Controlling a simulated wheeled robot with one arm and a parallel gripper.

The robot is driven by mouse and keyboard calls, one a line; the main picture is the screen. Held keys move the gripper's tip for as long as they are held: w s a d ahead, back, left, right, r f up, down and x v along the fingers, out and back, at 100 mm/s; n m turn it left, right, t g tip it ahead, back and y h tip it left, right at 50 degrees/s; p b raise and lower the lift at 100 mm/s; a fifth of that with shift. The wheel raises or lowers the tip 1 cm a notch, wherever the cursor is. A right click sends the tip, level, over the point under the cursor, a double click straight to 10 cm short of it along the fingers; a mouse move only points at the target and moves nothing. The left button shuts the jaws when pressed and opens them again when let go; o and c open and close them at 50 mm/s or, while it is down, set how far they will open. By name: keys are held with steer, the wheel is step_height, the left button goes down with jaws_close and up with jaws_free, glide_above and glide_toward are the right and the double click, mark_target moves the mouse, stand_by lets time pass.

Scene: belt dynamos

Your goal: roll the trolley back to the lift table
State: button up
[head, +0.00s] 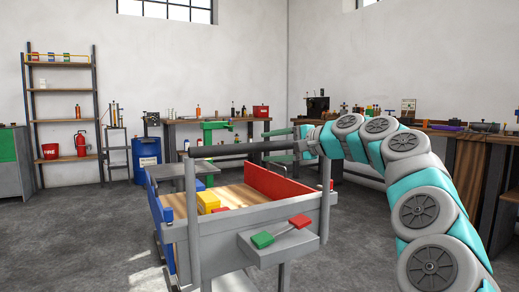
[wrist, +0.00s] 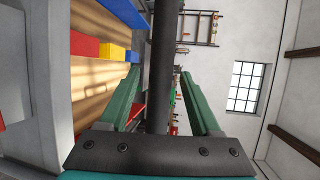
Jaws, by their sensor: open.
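The grey trolley (head: 215,232) stands in front of me with a wooden deck, a red inner panel and a blue side. Its dark handle bar (head: 225,149) runs across the top between upright posts. My gripper (head: 267,146) is open at the right part of the bar, one finger above and one below. In the wrist view the bar (wrist: 164,40) passes between the green fingers of my gripper (wrist: 160,74), with gaps on both sides. A grey flat top (head: 183,169) shows behind the trolley; I cannot tell whether it is the lift table.
Yellow blocks (head: 207,202) and a blue block lie on the trolley deck. A workbench (head: 470,150) stands right; a shelf (head: 60,91) and blue drum (head: 147,155) stand behind. Floor is clear at left.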

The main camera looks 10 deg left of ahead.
steer(key=shift+x, duration=2.1)
jaws_close()
